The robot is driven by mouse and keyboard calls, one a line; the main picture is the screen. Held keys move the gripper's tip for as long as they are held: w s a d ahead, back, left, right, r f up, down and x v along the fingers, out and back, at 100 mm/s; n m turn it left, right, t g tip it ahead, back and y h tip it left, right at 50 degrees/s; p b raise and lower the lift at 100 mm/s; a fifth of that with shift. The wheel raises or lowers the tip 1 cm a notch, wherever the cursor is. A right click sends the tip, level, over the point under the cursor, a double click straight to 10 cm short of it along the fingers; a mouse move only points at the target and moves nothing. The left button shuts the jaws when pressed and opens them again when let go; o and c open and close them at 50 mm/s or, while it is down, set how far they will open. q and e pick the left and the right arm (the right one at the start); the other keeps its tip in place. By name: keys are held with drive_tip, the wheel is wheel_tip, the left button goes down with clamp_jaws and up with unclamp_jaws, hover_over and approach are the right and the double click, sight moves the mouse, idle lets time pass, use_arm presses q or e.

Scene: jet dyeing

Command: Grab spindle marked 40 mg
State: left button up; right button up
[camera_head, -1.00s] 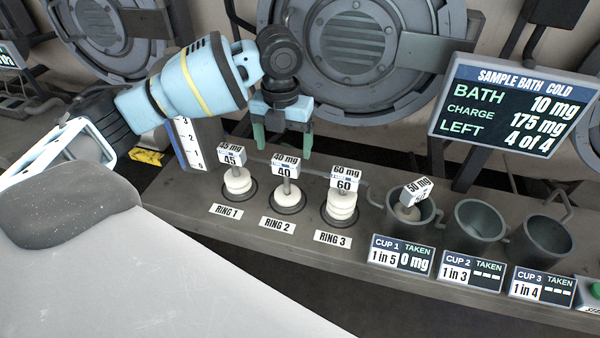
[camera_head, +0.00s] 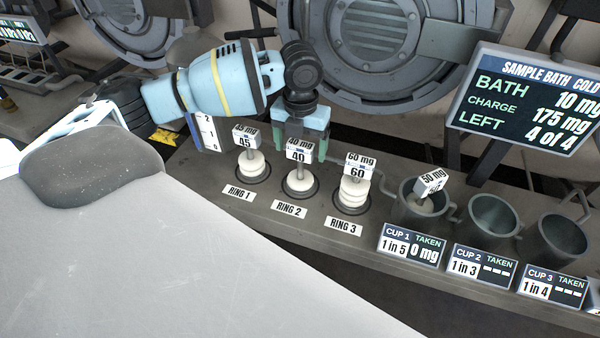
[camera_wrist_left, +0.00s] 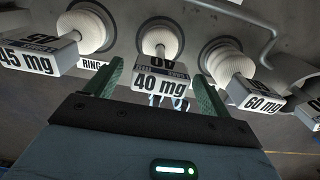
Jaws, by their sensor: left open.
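The spindle marked 40 mg (camera_head: 299,153) stands upright in ring 2, with a white block label on top and a white wound body below. My left gripper (camera_head: 300,146) is at its label block, coming from behind, and is open. In the left wrist view the 40 mg label (camera_wrist_left: 161,80) sits between the two green fingers of my left gripper (camera_wrist_left: 160,82), with a gap visible on either side. My right gripper is not in view.
The 45 mg spindle (camera_head: 246,139) stands left in ring 1 and the 60 mg spindle (camera_head: 358,172) right in ring 3, both close by. A 50 mg spindle (camera_head: 431,183) leans in cup 1 (camera_head: 408,208). Two other cups stand further right. A bath screen (camera_head: 525,100) hangs above.

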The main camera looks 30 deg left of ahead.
use_arm(q)
drive_tip(key=shift+f, duration=0.85)
drive_tip(key=c, duration=1.6)
drive_tip(key=shift+o, duration=0.2)
drive_tip(key=shift+r, duration=0.1)
